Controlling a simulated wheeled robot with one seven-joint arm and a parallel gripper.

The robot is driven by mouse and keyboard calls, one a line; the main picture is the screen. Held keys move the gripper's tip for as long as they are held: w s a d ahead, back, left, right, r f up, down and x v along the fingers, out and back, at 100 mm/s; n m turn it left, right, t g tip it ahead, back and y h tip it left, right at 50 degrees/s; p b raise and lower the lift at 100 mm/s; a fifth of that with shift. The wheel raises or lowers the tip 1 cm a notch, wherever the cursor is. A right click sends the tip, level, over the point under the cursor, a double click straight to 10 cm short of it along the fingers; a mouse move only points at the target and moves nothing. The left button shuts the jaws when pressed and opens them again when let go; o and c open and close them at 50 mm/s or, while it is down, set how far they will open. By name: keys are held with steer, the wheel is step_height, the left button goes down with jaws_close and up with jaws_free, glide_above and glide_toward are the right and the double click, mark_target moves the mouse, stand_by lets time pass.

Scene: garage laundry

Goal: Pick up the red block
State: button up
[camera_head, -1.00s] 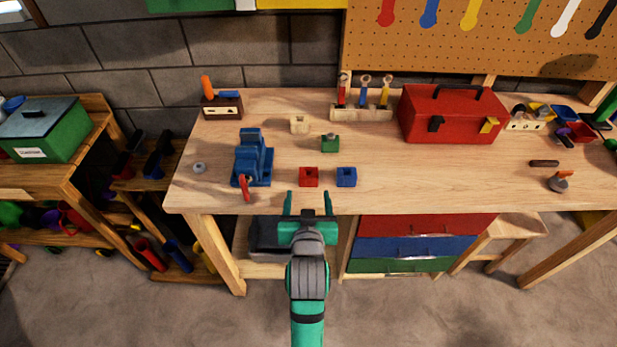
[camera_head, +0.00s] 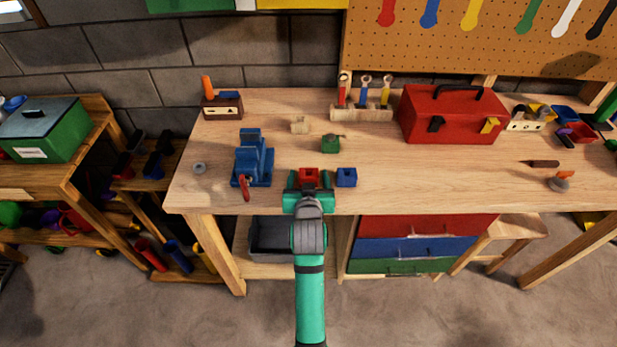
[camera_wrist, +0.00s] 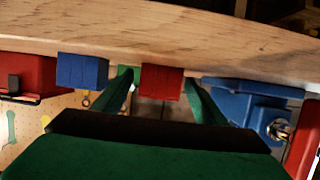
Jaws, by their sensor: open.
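The red block (camera_head: 309,174) sits near the front edge of the workbench, between the blue vise and the blue block. My gripper (camera_head: 309,178) has come up to it from the front. Its teal fingers stand on either side of the block and its body hides the block's lower front. In the wrist view the red block (camera_wrist: 162,82) shows between the two spread fingers of my gripper (camera_wrist: 163,85), with the picture upside down. The jaws are open, and I cannot tell whether a finger touches the block.
A blue block (camera_head: 346,177) stands close on the right, and a blue vise (camera_head: 252,162) on the left. A green block (camera_head: 331,143) and a pale wooden block (camera_head: 300,125) lie behind. A red toolbox (camera_head: 452,118) stands back right.

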steer(key=shift+w+f, duration=0.1)
steer(key=shift+w, duration=0.2)
steer(key=shift+c, duration=0.3)
steer(key=c, duration=1)
steer(key=shift+c, duration=0.4)
